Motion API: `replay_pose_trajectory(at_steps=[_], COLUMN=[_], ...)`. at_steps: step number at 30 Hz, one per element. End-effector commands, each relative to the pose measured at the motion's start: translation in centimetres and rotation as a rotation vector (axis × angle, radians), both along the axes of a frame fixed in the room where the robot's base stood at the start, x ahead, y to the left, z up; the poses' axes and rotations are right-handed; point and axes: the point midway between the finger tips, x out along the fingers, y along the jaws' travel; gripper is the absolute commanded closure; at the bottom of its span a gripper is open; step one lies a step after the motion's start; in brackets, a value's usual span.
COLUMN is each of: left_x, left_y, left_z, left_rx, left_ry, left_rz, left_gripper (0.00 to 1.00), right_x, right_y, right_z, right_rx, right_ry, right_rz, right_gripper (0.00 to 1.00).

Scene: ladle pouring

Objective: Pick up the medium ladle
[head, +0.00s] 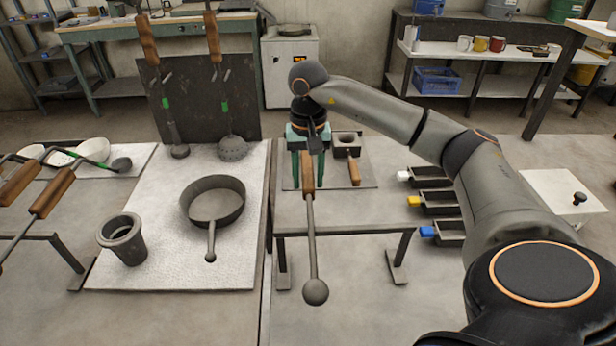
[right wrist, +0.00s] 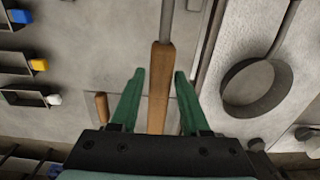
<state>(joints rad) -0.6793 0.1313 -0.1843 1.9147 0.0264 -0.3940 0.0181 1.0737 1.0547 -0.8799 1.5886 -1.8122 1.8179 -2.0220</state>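A ladle with a brown wooden handle (head: 307,172), a long grey rod and a round dark head (head: 315,291) points toward me, its head beyond the near edge of the right table. I cannot tell whether this is the medium one. My right gripper (head: 307,178) points down over the handle, its green fingers open on either side. In the right wrist view the handle (right wrist: 160,85) lies between the fingertips (right wrist: 160,75), with a gap on both sides. Two more ladles (head: 212,38) (head: 147,40) hang at the dark rack. My left gripper is not in view.
A dark pan (head: 229,214) and a grey pot (head: 126,253) are on the white-topped left table. A small mould with a wooden handle (head: 354,172) lies right of my gripper. Trays with white, yellow and blue blocks (head: 428,232) line the right edge. More wooden-handled tools (head: 52,193) are far left.

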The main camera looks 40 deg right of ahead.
Motion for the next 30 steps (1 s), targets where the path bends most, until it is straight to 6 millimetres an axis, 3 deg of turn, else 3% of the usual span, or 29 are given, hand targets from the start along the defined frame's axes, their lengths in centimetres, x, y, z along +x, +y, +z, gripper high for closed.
replay_pose_trajectory(at_steps=[1,12,30], left_x=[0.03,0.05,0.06], left_y=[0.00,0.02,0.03], left_z=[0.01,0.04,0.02], left_rx=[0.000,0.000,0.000], left_ry=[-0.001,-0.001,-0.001], left_rz=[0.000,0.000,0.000], left_gripper=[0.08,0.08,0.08], right_x=[0.01,-0.01,-0.01], right_y=[-0.01,-0.01,-0.03], right_z=[0.02,0.03,0.03], right_rx=[0.000,0.000,-0.001], right_ry=[0.000,0.000,0.001], right_rz=[0.000,0.000,-0.001], right_gripper=[0.61,1.00,1.00])
